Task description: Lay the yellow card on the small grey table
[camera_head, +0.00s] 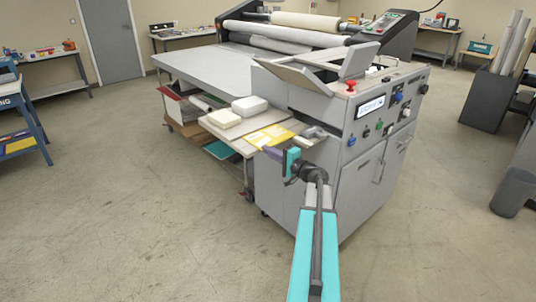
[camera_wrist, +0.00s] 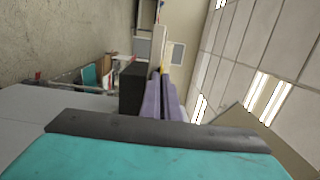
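The yellow card (camera_head: 268,136) shows in the head view at the right end of a small grey table (camera_head: 245,147) on the laminator's near left side. I cannot tell whether it rests flat there or is raised. My gripper (camera_head: 266,150) has purple fingers pointing left, just at the card's front edge in that view. In the wrist view the purple fingers (camera_wrist: 161,95) lie close together, with a small yellow patch by their tips. Whether they hold the card is not clear.
White stacked blocks (camera_head: 236,112) stand left of the card on the same surface. The laminator cabinet (camera_head: 350,180) with its control panel is close on the right. The laminator's wide grey bed (camera_head: 200,70) extends behind.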

